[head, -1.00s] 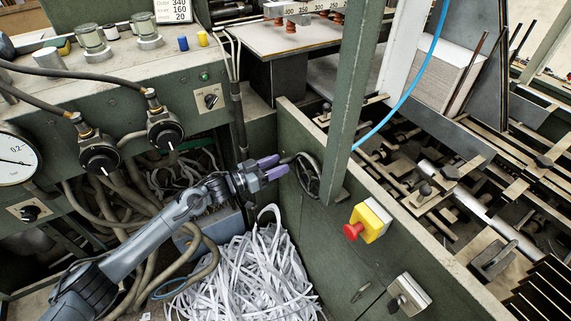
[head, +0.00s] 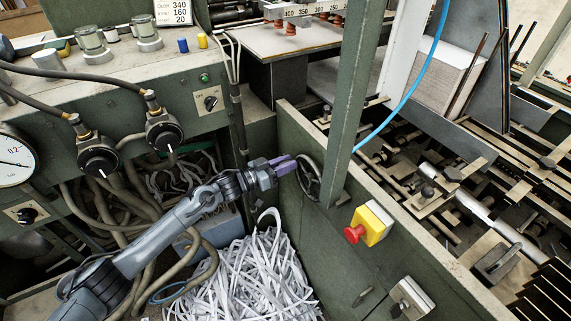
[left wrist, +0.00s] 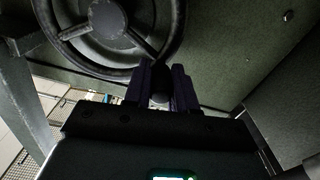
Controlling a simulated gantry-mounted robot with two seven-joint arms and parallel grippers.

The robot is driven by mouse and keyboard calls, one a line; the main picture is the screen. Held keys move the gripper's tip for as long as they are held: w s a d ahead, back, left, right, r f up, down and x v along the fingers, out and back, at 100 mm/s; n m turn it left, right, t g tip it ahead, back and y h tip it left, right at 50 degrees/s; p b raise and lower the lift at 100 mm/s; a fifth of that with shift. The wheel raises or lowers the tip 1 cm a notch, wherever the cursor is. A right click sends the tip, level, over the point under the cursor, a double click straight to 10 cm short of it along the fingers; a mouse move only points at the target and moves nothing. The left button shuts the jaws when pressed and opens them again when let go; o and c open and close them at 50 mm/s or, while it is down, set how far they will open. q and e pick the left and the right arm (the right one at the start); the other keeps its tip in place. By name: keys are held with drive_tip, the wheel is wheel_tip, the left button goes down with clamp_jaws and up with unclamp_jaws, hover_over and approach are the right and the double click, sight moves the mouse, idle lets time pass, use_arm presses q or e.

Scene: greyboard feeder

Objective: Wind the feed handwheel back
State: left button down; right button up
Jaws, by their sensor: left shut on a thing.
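The feed handwheel (head: 308,177) is a dark spoked wheel on the side of the green machine panel. In the left wrist view its rim, spokes and hub (left wrist: 112,22) show at the top left. My left gripper (head: 287,165) has purple fingers and reaches the left side of the wheel. In the left wrist view the gripper (left wrist: 160,84) is shut on the handwheel's dark handle (left wrist: 160,90), which sits between the fingers near the rim. The fingers hide part of the handle. My right gripper is in neither view.
A yellow box with a red stop button (head: 369,224) juts from the panel to the lower right. A green post (head: 348,110) rises by the wheel. White paper strips (head: 250,275) lie heaped below my left arm. Hoses (head: 110,205) hang at the left.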

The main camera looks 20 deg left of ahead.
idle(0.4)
use_arm(q)
drive_tip(key=shift+w+a+f+n+p, duration=0.1)
drive_tip(key=shift+f+n+p, duration=0.3)
drive_tip(key=shift+n+p, duration=0.25)
drive_tip(key=shift+w+f+n, duration=0.1)
drive_tip(key=shift+f+n, duration=0.3)
drive_tip(key=shift+n, duration=0.35)
wheel_tip(320, 180, down, 3)
drive_tip(key=n+p, duration=0.1)
drive_tip(key=n, duration=0.3)
drive_tip(key=shift+a+r, duration=0.1)
drive_tip(key=c, duration=0.9)
unclamp_jaws()
